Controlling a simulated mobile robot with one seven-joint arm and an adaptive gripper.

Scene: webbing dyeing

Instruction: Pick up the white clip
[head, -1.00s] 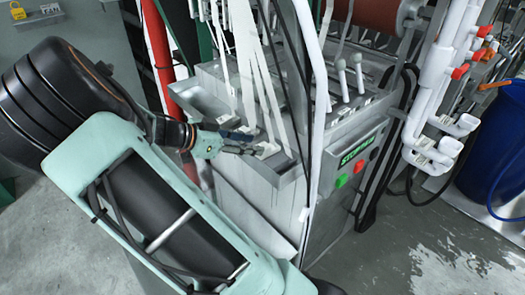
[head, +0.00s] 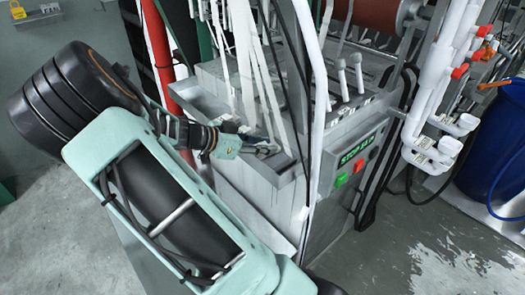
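My gripper (head: 262,146) reaches into the grey metal tray (head: 287,181) on the front of the machine. Its dark fingers point right, low over the tray floor, close to the hanging white strips. A small pale piece at the fingertips may be the white clip (head: 270,151). It is too small and too much covered by the fingers to make out clearly. I cannot tell whether the fingers are open or shut on it.
White webbing strips (head: 243,70) hang down into the tray beside my gripper. A control panel (head: 355,160) with green and red buttons is to the right. White pipes (head: 437,85) and a blue barrel (head: 497,150) stand further right. A red pipe (head: 162,55) rises behind my arm.

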